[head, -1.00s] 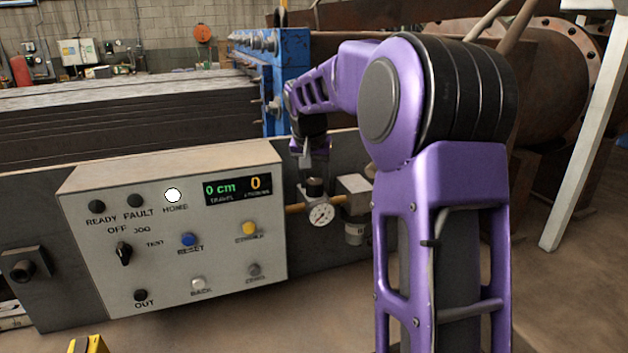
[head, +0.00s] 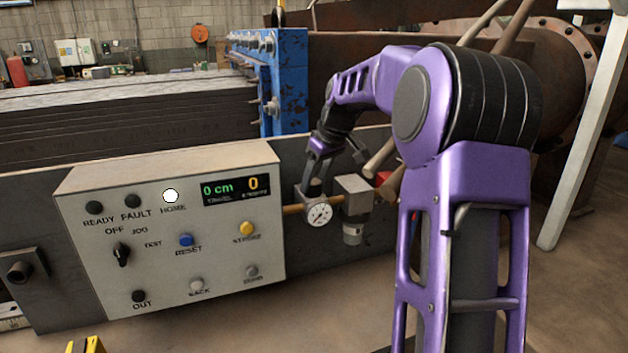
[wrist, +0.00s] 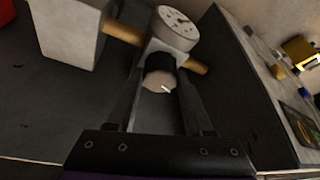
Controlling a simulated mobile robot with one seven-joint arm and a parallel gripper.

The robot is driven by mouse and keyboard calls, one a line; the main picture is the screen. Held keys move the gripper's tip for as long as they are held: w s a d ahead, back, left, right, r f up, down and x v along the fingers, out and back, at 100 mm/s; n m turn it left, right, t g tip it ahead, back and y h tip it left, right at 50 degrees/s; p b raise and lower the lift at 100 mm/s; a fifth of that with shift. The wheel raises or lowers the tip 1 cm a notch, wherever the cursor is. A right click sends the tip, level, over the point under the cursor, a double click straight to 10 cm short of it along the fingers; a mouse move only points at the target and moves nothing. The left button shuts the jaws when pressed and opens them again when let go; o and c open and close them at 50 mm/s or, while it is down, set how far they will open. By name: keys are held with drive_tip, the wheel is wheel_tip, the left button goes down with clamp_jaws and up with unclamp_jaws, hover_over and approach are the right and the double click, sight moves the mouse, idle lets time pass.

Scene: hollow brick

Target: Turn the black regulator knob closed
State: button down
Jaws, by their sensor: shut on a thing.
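The black regulator knob (wrist: 160,70) has a grey end face with a short white mark. It sits between my two fingertips in the wrist view, just below the round pressure gauge (wrist: 175,27). My gripper (head: 312,183) reaches down to the regulator from above and is shut on the knob; it also shows in the wrist view (wrist: 160,80). In the head view the gripper hides the knob. The gauge (head: 319,212) faces forward there, on the brass pipe (head: 293,209).
A control panel (head: 130,255) with buttons and a display stands left of the regulator. A grey block with a filter bowl (head: 353,235) is close on its right. A blue steel frame (head: 290,85) rises behind. A red part (head: 383,178) shows beside my arm.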

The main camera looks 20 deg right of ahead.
drive_tip(key=n, duration=0.2)
drive_tip(key=n+g+y, duration=0.1)
drive_tip(key=n, duration=0.1)
drive_tip(key=shift+w+d+n+y, duration=0.1)
drive_tip(key=shift+d+n+y, duration=0.05)
drive_tip(key=shift+n+y, duration=0.15)
drive_tip(key=n+g, duration=0.1)
drive_tip(key=n, duration=0.2)
drive_tip(key=shift+w+n+y, duration=0.1)
drive_tip(key=shift+n+y, duration=0.3)
drive_tip(key=n+g, duration=0.1)
drive_tip(key=n, duration=0.2)
drive_tip(key=shift+w+n+g, duration=0.1)
drive_tip(key=shift+n+g, duration=1)
drive_tip(key=shift+n, duration=1.1)
drive_tip(key=shift+c, duration=1.5)
unclamp_jaws()
drive_tip(key=shift+r, duration=0.2)
